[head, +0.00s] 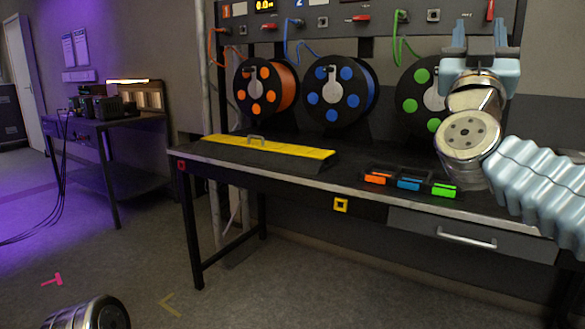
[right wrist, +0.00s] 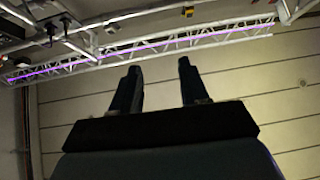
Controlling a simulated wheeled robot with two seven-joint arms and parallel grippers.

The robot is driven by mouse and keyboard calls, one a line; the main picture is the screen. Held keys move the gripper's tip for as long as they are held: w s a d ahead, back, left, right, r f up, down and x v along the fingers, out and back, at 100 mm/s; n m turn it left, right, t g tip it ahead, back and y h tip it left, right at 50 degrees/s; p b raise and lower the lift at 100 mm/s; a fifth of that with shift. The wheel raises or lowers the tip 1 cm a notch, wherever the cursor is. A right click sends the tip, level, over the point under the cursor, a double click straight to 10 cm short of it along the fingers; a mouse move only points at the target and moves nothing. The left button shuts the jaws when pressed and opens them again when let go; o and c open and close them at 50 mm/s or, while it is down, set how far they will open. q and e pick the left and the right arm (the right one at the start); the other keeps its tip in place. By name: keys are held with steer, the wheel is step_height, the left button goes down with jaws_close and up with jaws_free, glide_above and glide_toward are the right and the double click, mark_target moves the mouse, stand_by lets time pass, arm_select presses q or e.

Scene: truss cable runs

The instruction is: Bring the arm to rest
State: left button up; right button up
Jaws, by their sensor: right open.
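My right arm (head: 530,180) comes in from the right, with a ribbed pale blue sleeve and a metal wrist joint, in front of the workbench. My right gripper (head: 481,34) points upward at the top right of the head view, in front of the panel and above the green reel. In the right wrist view its two dark fingers (right wrist: 160,80) stand apart with nothing between them. Beyond them are a pale panelled wall and a ceiling truss (right wrist: 140,48). My left gripper is not in view; a metal part at the lower left looks like my left arm.
The workbench (head: 300,178) holds a yellow cable cover (head: 290,149) and small orange, blue and green blocks (head: 409,184). Orange (head: 285,88), blue (head: 338,95) and green (head: 415,100) cable reels stand behind. A side table (head: 110,123) is at left. The floor between is clear.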

steer(key=w+a+f+n+g+y, duration=0.1)
steer(key=w+a+f+n+y, duration=0.3)
steer(key=f, duration=0.5)
steer(key=w+a+f+n+y, duration=0.1)
steer(key=w+a+f+y, duration=0.2)
steer(key=w+f, duration=0.45)
steer(key=w+a+f+n+g+y, duration=0.1)
steer(key=w+a+f+n+y, duration=0.25)
steer(key=f, duration=0.65)
step_height(320, 180, down, 25)
steer(key=w+a+g+y, duration=0.2)
steer(key=g+y, duration=0.1)
steer(key=g, duration=0.3)
steer(key=s+a+f+m+g+y, duration=0.1)
steer(key=s+f+g, duration=0.3)
steer(key=f, duration=0.7)
steer(key=s+f+m+g, duration=0.1)
steer(key=s+f+g, duration=0.1)
steer(key=s+f, duration=0.75)
steer(key=s+a+f+m+g+y, duration=0.1)
steer(key=s+f+g, duration=0.3)
steer(key=s+f, duration=0.4)
steer(key=s+a+f+m+g+y, duration=0.1)
steer(key=s+f+g, duration=0.3)
steer(key=s+f, duration=0.5)
steer(key=s+m, duration=0.1)
steer(key=s, duration=0.4)
steer(key=shift+a+f+g+p, duration=0.15)
steer(key=shift+f+g+p, duration=0.15)
steer(key=shift+p, duration=0.1)
